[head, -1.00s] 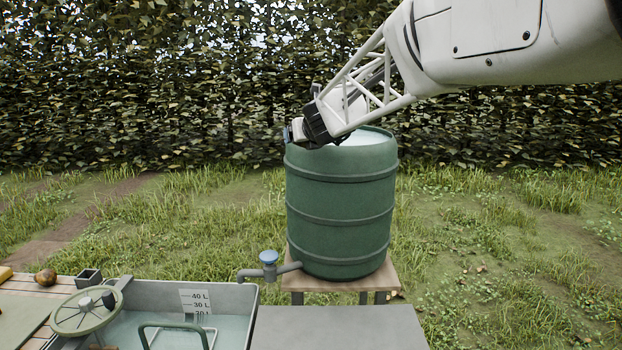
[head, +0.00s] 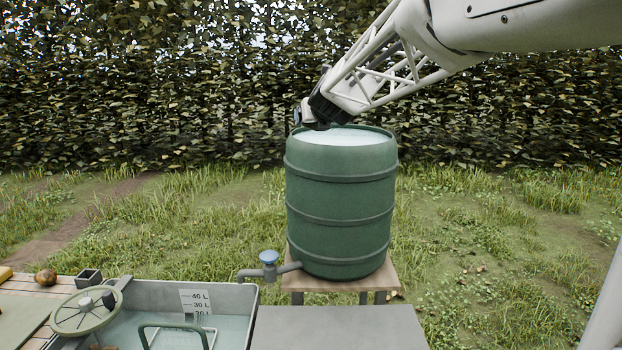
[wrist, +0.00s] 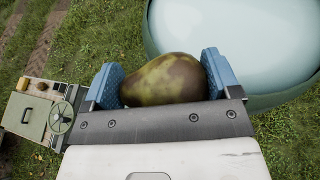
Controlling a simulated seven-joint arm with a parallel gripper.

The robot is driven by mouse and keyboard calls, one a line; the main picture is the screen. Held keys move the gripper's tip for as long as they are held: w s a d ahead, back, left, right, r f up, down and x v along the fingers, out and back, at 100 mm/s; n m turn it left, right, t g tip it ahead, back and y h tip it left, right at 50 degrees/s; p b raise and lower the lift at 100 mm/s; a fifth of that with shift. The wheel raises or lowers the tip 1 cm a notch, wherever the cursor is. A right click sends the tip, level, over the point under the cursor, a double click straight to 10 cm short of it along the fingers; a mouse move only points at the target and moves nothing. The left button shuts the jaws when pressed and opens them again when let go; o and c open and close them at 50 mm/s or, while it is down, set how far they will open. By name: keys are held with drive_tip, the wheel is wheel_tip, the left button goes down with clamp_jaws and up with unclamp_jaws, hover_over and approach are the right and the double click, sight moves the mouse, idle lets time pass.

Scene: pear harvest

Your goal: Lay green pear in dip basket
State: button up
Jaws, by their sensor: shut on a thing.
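The green pear (wrist: 165,82), mottled with brown, lies between the two blue finger pads of my gripper (wrist: 158,76) in the wrist view. The gripper is shut on it. In the head view my gripper (head: 309,117) is high, by the far left rim of the green barrel, and the pear cannot be made out there. A dark green arched handle (head: 176,325), which looks like part of the dip basket, stands in the water tub at the lower left. The rest of the basket is cut off by the frame's lower edge.
The water-filled green barrel (head: 340,210) stands on a wooden stand, below and right of my gripper. The grey tub (head: 236,300) has a handwheel (head: 86,310) at its left and a blue-topped tap (head: 268,262) behind. A brown fruit (head: 45,276) lies on slats. A grey top (head: 340,328) is bare.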

drive_tip(key=shift+w+d+r+h, duration=0.15)
drive_tip(key=shift+d+r, duration=0.05)
drive_tip(key=shift+d, duration=0.4)
drive_tip(key=shift+w+d+r+h, duration=0.15)
drive_tip(key=shift+d+r, duration=0.05)
drive_tip(key=shift+d, duration=0.4)
drive_tip(key=w+d+f+m+h, duration=0.1)
drive_tip(key=w+d+m+h, duration=0.1)
drive_tip(key=d, duration=1.9)
drive_tip(key=shift+d+f+m+h, duration=0.15)
drive_tip(key=shift+d+m+h, duration=0.2)
drive_tip(key=shift+m+h, duration=0.15)
drive_tip(key=shift+a+f, duration=0.15)
drive_tip(key=shift+f, duration=0.15)
